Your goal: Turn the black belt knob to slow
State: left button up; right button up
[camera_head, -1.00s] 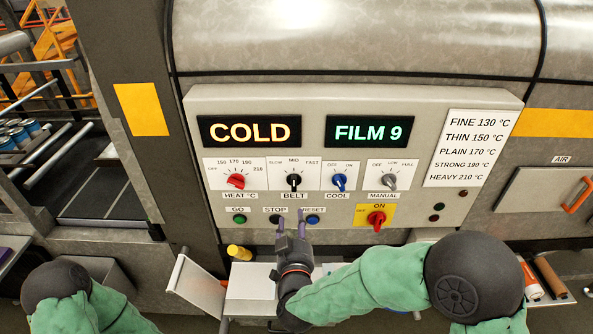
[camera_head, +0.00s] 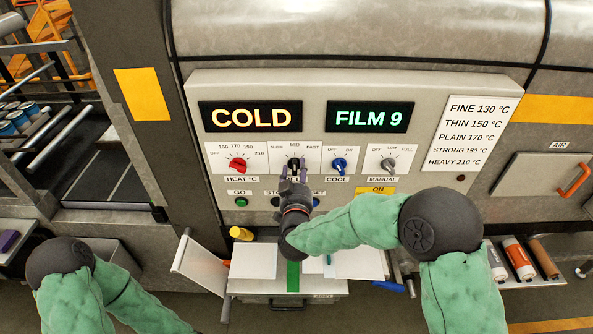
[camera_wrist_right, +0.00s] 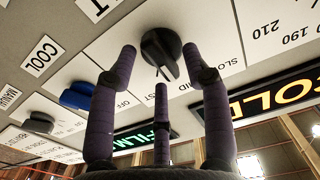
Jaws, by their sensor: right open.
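The black belt knob (camera_head: 294,162) is on the control panel, under the SLOW, MID and FAST marks. Its pointer seems to stand near MID. In the right wrist view the knob (camera_wrist_right: 161,50) shows large, with a pale line on it. My right gripper (camera_head: 293,174) is in front of the knob and partly hides it and the BELT label. In the wrist view its purple fingers (camera_wrist_right: 160,62) are spread, one on each side of the knob, with a third below. I cannot tell if they touch it. My left arm shows at lower left; its gripper is out of view.
The red heat knob (camera_head: 237,165) and blue cool knob (camera_head: 339,165) flank the belt knob closely. The grey manual knob (camera_head: 388,165) is further right. Displays read COLD (camera_head: 251,117) and FILM 9 (camera_head: 370,117). A green GO button (camera_head: 241,202) sits below.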

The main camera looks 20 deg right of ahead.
jog(key=shift+w, duration=0.15)
grip_shut()
dwell(0.4)
jog(key=n, duration=0.3)
jog(key=shift+n, duration=0.4)
jog(key=shift+a+r+n, duration=0.1)
jog(key=shift+a+n, duration=0.05)
jog(key=shift+n, duration=1.85)
